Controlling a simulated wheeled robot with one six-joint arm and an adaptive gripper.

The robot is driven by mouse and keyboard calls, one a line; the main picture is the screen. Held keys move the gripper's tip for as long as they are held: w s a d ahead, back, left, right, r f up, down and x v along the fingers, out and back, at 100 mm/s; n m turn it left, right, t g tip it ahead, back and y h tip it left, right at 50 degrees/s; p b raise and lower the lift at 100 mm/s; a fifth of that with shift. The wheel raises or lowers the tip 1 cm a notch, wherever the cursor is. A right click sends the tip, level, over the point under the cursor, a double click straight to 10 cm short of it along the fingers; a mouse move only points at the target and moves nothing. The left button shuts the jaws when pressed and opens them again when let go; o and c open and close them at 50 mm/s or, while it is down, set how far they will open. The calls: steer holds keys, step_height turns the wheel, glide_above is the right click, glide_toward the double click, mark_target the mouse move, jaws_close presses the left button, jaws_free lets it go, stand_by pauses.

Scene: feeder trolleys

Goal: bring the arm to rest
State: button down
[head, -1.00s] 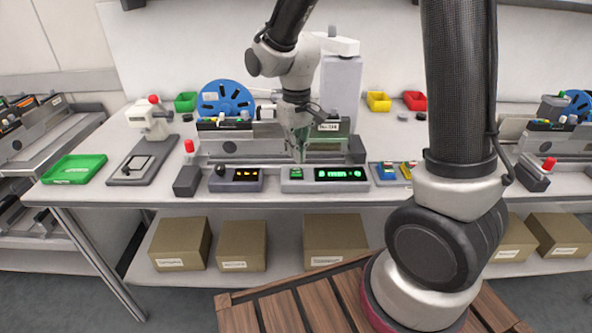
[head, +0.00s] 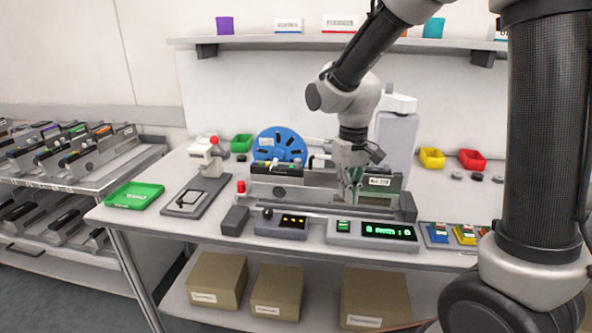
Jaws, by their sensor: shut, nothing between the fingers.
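My gripper (head: 354,196) points down at the middle of the bench, in front of the long grey feeder fixture (head: 318,195). It looks shut, with nothing held. Its fingertips are near the fixture's front rail, just above and behind the box with the green display (head: 388,231). Whether the fingers touch the fixture cannot be told. My arm reaches down to it from the upper right, and its lower links cover the right side of the view.
A blue reel (head: 279,146), a green tray (head: 134,196) and a press stand (head: 205,158) are on the bench (head: 120,215). Yellow and red bins (head: 431,158) are behind. A feeder trolley (head: 75,165) is at left. A shelf (head: 260,42) hangs above; cardboard boxes (head: 217,280) are below.

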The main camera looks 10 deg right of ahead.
steer(key=s+d+r+m+t, duration=0.1)
steer(key=s+d+r+t, duration=0.1)
steer(key=s+d+r, duration=0.4)
steer(key=s+d+r+m+t, duration=0.1)
steer(key=s+d+r+t, duration=0.1)
steer(key=s+d+r, duration=0.5)
steer(key=s+d, duration=0.1)
steer(key=s, duration=0.4)
steer(key=shift+s+d+m+t, duration=0.25)
steer(key=shift+d+m+t, duration=0.05)
steer(key=shift+d+m, duration=0.1)
